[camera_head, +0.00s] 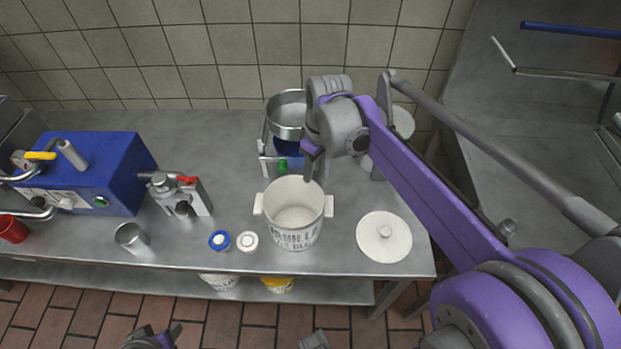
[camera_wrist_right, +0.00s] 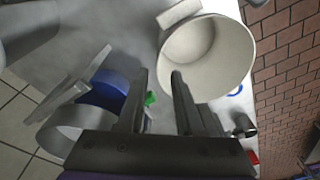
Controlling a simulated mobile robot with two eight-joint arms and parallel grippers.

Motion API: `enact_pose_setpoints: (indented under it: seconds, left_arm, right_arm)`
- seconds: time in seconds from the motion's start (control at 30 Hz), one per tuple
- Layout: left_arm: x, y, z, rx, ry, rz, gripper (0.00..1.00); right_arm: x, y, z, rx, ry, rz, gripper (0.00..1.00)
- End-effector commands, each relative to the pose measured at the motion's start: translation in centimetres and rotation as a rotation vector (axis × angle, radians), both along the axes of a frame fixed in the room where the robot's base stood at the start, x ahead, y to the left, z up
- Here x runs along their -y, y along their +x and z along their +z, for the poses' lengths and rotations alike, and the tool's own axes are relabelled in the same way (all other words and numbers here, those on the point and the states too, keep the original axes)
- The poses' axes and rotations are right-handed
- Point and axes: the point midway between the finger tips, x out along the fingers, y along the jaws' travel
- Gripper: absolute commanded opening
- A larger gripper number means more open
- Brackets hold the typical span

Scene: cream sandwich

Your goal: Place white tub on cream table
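The white tub (camera_head: 296,228) stands upright on the grey metal table (camera_head: 340,262), near its front edge. It is open at the top, with side handles and dark lettering. In the right wrist view the tub (camera_wrist_right: 205,60) shows its open mouth beyond the fingers. My right gripper (camera_head: 308,163) is above the tub's back rim, fingers pointing down. In the wrist view its two fingers (camera_wrist_right: 158,80) are apart with nothing between them; one fingertip overlaps the tub's rim, and contact cannot be told. My left gripper (camera_head: 160,337) is partly visible at the bottom edge, away from the table.
A white round lid (camera_head: 384,237) lies right of the tub. Two small round items, blue-rimmed (camera_head: 219,240) and white (camera_head: 248,241), lie left. A metal pot (camera_head: 287,112) on a blue device stands behind. A blue machine (camera_head: 100,172) and metal cup (camera_head: 131,237) are farther left.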

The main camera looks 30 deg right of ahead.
Motion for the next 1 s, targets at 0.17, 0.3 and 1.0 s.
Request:
enact_pose_setpoints:
  seconds: [0.17,0.3,1.0]
  left_arm:
    - [0.0,0.1,0.4,0.001,0.000,0.000,0.50]
    - [0.0,0.1,0.4,0.001,0.000,0.000,0.50]
    - [0.0,0.1,0.4,0.001,0.000,0.000,0.50]
  right_arm:
    - [0.2,-0.3,2.6,0.000,0.000,-0.001,0.35]
    - [0.2,-0.4,3.4,0.000,0.000,0.000,0.35]
    - [0.2,-0.4,3.4,0.000,0.000,0.000,0.35]
